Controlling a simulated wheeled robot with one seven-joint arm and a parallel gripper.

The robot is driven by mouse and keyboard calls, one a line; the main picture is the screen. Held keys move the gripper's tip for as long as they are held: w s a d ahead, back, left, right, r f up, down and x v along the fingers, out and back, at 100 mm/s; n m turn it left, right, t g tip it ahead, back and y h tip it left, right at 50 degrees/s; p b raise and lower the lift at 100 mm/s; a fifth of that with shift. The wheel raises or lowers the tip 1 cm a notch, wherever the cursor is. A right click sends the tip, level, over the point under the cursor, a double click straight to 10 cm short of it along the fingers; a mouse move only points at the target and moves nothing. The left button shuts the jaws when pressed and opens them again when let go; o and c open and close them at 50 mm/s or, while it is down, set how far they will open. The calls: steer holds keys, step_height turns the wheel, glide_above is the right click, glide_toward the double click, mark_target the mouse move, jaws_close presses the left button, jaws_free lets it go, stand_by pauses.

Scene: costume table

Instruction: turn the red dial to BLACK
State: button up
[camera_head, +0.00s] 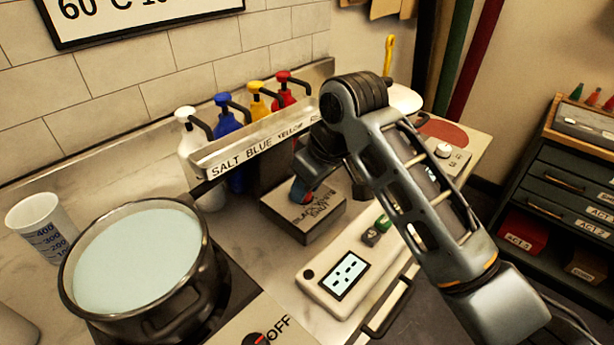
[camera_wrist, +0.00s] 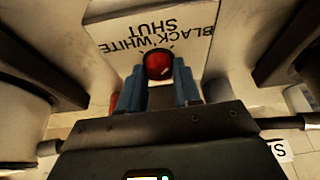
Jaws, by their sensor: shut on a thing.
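The red dial (camera_wrist: 158,65) shows in the wrist view on a pale panel, with a small light mark on its lower right part. My gripper (camera_wrist: 160,86) is shut on the dial, one blue finger on each side. In the head view my gripper (camera_head: 302,190) reaches down to the labelled box (camera_head: 305,229) that bears the dial. My fingers and arm hide most of the dial there.
A shelf (camera_head: 240,153) marked SALT, BLUE, YELLOW holds several pump bottles just behind the box. A large pot (camera_head: 200,283) stands at the left beside a measuring cup (camera_head: 42,228). A white device with a display (camera_head: 345,276) lies in front of the box.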

stand_by(0.3)
steer(key=o, duration=1)
steer(key=shift+o, duration=0.2)
steer(key=v, duration=0.8)
steer(key=shift+s+f, duration=0.1)
